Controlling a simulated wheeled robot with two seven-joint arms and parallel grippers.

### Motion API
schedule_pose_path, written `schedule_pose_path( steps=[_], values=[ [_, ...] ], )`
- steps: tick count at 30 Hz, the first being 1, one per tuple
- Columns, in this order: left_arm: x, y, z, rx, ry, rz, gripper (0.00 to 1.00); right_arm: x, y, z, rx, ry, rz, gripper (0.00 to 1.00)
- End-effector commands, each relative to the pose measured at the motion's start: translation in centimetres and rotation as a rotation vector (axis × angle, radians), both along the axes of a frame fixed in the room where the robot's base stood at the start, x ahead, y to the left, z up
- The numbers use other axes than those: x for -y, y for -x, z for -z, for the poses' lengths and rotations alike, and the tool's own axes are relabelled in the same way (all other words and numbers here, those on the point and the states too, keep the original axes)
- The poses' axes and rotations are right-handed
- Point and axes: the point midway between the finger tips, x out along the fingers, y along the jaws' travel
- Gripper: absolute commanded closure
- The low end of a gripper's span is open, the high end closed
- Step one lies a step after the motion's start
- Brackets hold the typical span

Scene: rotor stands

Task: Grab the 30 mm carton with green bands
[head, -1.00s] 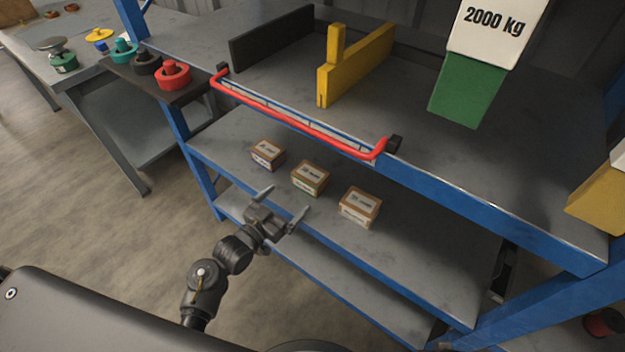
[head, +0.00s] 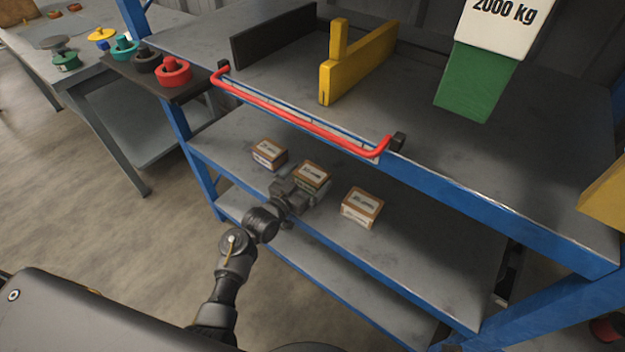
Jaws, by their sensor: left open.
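Three small brown cartons with white labels stand in a row on the shelf below the worktop. The middle carton (head: 312,172) shows a greenish band on its front side in the earlier picture; its front is now partly hidden by my left gripper. My left gripper (head: 304,184) is open, right at the front of the middle carton, with its fingers reaching toward the carton's sides. Whether the fingers touch it I cannot tell. The left carton (head: 269,154) and the right carton (head: 361,207) show reddish bands and stand apart from it. My right gripper is out of view.
The blue-edged worktop (head: 480,200) with a red rail (head: 300,122) overhangs the shelf (head: 420,240) above and behind the cartons. Yellow (head: 355,65) and black (head: 275,35) dividers stand on the worktop. The shelf right of the cartons is clear.

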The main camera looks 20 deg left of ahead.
Motion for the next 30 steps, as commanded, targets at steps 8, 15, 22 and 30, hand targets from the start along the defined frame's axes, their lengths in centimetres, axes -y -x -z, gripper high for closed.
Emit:
schedule_pose_path(
  steps=[8,15,22,30],
  values=[
    [0.0,0.0,0.0,-0.001,0.0,0.0,0.12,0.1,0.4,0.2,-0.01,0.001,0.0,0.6],
    [0.0,0.0,0.0,0.001,-0.001,0.0,0.42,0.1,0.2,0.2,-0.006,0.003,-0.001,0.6],
    [0.0,0.0,-0.1,0.001,-0.001,0.0,0.42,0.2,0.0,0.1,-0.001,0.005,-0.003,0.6],
    [0.0,0.0,-2.5,0.004,-0.002,0.001,0.42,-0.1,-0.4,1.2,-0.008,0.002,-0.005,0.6]
  ],
)
